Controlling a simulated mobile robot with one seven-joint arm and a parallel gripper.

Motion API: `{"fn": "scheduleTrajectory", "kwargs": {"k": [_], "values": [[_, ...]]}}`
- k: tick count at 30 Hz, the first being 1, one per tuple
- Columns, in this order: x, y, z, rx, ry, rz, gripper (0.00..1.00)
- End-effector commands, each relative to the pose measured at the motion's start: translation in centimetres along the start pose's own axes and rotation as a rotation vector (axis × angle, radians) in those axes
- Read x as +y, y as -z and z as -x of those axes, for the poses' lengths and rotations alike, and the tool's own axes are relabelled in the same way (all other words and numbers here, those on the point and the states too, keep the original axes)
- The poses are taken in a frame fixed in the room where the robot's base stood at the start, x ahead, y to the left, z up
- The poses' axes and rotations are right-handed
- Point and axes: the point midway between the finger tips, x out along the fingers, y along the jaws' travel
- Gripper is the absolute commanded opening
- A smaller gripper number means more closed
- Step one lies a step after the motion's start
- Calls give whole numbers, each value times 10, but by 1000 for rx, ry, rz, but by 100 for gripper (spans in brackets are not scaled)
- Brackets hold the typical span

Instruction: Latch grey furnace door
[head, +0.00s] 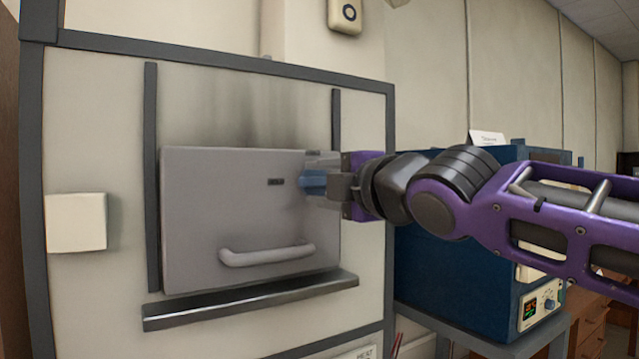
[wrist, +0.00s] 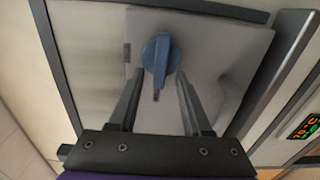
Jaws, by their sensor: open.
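The grey furnace door (head: 230,200) sits flat against the front of the furnace, with a curved handle (head: 267,255) low on its face. A blue latch knob (wrist: 160,58) is near the door's right edge in the head view, where the arm partly hides it. My gripper (head: 318,182) is at that edge, pointing at the door. In the wrist view my gripper (wrist: 156,85) is open, its two fingers on either side of the blue knob. I cannot tell whether they touch it.
A dark ledge (head: 250,300) runs below the door, and dark vertical rails (head: 151,180) flank it. A white box (head: 76,222) is on the furnace's left side. A blue furnace (head: 455,275) with a lit display stands on a bench at right, behind my arm.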

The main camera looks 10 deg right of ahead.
Motion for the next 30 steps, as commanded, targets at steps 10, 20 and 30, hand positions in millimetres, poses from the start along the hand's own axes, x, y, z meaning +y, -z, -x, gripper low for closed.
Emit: {"fn": "scheduleTrajectory", "kwargs": {"k": [10, 20, 30], "values": [[1, -1, 22, 0, -4, -3, 49], [1, -1, 91, 0, -5, -3, 49], [0, 0, 157, 0, -4, -1, 49]]}}
